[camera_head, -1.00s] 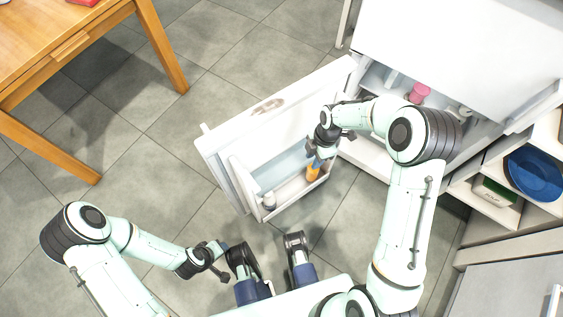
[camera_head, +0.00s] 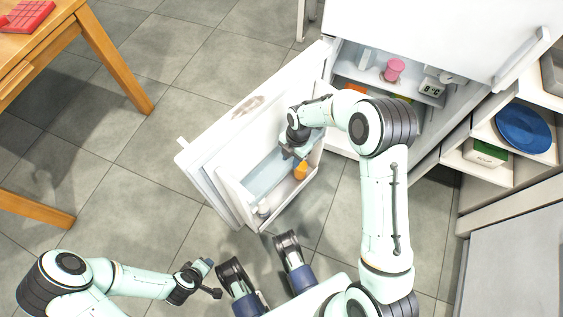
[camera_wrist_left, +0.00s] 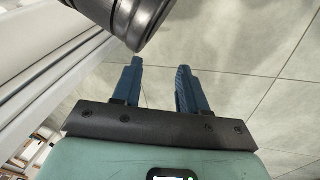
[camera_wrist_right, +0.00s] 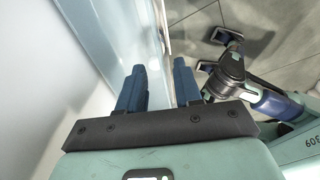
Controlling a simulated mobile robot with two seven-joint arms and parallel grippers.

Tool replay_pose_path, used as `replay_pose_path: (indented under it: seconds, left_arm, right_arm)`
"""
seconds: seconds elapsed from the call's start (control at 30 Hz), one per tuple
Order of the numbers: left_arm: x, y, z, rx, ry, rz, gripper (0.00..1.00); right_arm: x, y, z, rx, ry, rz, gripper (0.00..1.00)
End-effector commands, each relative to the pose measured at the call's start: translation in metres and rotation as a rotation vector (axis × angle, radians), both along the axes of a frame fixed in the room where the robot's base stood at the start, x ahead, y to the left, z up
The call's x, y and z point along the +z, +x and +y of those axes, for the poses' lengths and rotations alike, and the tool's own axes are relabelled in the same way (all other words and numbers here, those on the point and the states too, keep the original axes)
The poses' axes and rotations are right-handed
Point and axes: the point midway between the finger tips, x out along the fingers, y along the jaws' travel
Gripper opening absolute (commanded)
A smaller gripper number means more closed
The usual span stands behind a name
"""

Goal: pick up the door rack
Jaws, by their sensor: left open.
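The door rack (camera_head: 287,204) is a pale bin low on the inner side of the open white fridge door (camera_head: 225,135). An orange bottle (camera_head: 300,170) and a small white bottle (camera_head: 263,207) stand in it. My right gripper (camera_head: 298,153) is at the rack, near the orange bottle. In the right wrist view its fingers (camera_wrist_right: 158,90) are apart, with a translucent pale wall running up between them; I cannot tell whether they touch it. My left gripper (camera_head: 213,277) is open and empty over the floor, left of the rack; its fingers (camera_wrist_left: 155,88) show apart.
The open fridge (camera_head: 425,95) holds a pink jar (camera_head: 394,69) and a small display (camera_head: 431,88). Shelves at right hold a blue plate (camera_head: 523,128) and a green box (camera_head: 486,152). A wooden table (camera_head: 85,40) stands upper left. Tiled floor between is clear.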

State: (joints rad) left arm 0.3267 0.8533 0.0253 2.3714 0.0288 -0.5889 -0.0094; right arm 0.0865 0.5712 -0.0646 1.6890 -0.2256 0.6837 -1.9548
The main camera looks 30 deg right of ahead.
Motion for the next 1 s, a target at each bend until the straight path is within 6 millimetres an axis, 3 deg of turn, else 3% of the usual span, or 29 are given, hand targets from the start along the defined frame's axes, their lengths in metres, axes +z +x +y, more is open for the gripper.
replay_pose_path:
  seconds: [0.17,0.43,0.67,0.8,1.0]
  left_arm:
    - [-0.008,-0.008,0.001,0.002,0.0,0.025,0.43]
    - [-0.03,-0.032,0.005,0.006,-0.005,0.109,0.43]
    - [-0.03,-0.034,0.005,0.007,-0.006,0.116,0.43]
    - [-0.03,-0.034,0.005,0.007,-0.006,0.115,0.43]
    - [-0.03,-0.034,0.005,0.007,-0.005,0.114,0.43]
  right_arm:
    - [-0.012,-0.002,0.003,0.0,0.0,0.002,0.34]
    - [-0.05,-0.006,0.01,-0.001,0.0,0.002,0.34]
    - [-0.051,-0.006,0.01,-0.002,0.0,0.0,0.34]
    - [-0.051,-0.006,0.01,-0.001,0.0,0.0,0.0]
    - [-0.051,-0.006,0.01,-0.001,0.0,-0.001,0.0]
